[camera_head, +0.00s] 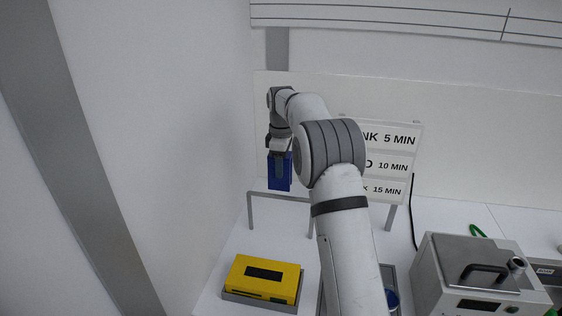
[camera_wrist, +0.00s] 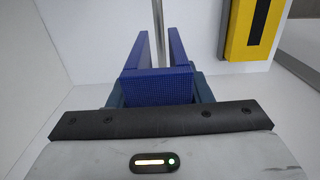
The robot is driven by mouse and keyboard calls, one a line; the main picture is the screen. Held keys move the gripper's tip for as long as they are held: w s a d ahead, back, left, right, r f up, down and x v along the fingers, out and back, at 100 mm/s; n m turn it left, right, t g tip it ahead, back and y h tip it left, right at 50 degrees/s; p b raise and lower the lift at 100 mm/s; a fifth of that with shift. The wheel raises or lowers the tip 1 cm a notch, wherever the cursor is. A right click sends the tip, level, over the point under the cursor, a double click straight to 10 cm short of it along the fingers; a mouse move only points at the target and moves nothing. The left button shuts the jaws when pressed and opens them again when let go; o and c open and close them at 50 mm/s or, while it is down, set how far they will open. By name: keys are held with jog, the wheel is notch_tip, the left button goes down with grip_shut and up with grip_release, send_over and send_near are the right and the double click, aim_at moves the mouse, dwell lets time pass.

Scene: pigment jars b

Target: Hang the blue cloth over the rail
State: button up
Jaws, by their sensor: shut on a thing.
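The blue cloth (camera_head: 279,174) hangs from my gripper (camera_head: 279,152), at the left of the head view. In the wrist view the cloth (camera_wrist: 158,86) looks like a folded piece with two side flaps, between the dark fingers of my gripper (camera_wrist: 159,92), which is shut on it. The grey rail (camera_head: 280,196) stands on the white table, its top bar just below the cloth in the head view. In the wrist view a grey bar of the rail (camera_wrist: 159,22) lines up between the flaps. I cannot tell whether cloth and rail touch.
A yellow box (camera_head: 262,278) sits in a grey tray in front of the rail. A sign board (camera_head: 393,165) stands behind my arm. A grey lidded machine (camera_head: 478,275) is at right. A white wall (camera_head: 190,120) rises close on the left.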

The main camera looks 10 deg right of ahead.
aim_at(282, 185)
jog(key=shift+f+b, duration=3.5)
jog(key=shift+f, duration=3.5)
jog(key=o, duration=1.1)
jog(key=shift+r+p, duration=2.35)
jog(key=shift+r, duration=0.7)
